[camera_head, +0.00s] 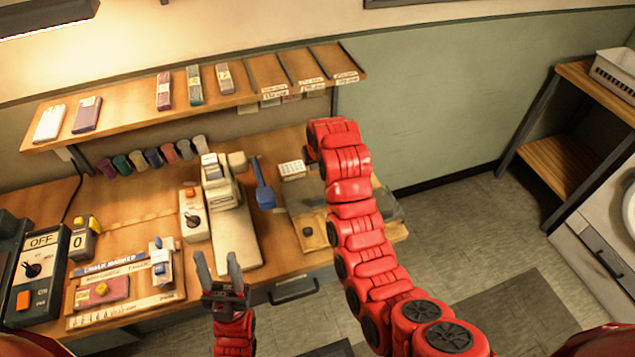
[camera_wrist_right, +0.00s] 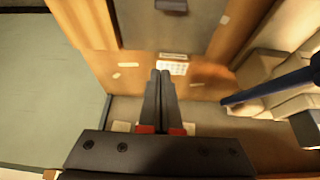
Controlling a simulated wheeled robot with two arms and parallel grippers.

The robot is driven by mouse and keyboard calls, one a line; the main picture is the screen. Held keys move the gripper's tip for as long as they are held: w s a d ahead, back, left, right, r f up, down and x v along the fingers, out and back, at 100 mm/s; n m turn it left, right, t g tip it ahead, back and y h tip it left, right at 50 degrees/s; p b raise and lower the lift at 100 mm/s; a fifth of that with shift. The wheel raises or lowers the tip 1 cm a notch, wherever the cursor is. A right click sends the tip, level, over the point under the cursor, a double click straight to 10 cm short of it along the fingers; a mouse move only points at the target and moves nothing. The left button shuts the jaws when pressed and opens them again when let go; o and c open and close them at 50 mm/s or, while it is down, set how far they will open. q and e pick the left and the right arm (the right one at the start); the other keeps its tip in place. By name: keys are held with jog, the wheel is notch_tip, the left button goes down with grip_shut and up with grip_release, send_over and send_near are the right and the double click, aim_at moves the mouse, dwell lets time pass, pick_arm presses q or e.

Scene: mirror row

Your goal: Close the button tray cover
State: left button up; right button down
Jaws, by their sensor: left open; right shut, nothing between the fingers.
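The button tray (camera_head: 313,238) appears to be the wooden tray at the right end of the bench, with a small dark knob on it. A grey, see-through panel (camera_head: 390,205) shows at its right side and looks like the cover; how far it is open I cannot tell. My red right arm crosses above the tray and hides much of it. My right gripper (camera_wrist_right: 161,76) is shut and empty in the right wrist view, its tips close to a white gridded block in that picture. My left gripper (camera_head: 222,268) is open and empty at the bench's front edge.
A white gridded block (camera_head: 292,170) and a blue-handled tool (camera_head: 263,185) are left of my right arm. A sewing machine (camera_head: 222,190) stands mid-bench. A shelf (camera_head: 270,75) overhangs the back of the bench. Floor is free at right.

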jog(key=s+g, duration=0.1)
jog(key=s, duration=0.1)
jog(key=p, duration=0.3)
send_over(312, 193)
notch_tip(312, 193, down, 6)
jog(key=shift+r, duration=0.1)
jog(key=shift+p+x, duration=0.55)
jog(key=shift+x, duration=0.75)
jog(key=shift+s, duration=0.15)
jog(key=shift+s+d+p, duration=0.2)
jog(key=shift+s+p, duration=0.35)
jog(key=shift+p, duration=0.05)
jog(key=shift+s+d+p, duration=0.2)
jog(key=shift+s+p, duration=0.35)
jog(key=shift+s, duration=0.05)
jog(key=shift+s+d, duration=0.2)
jog(key=shift+s, duration=0.4)
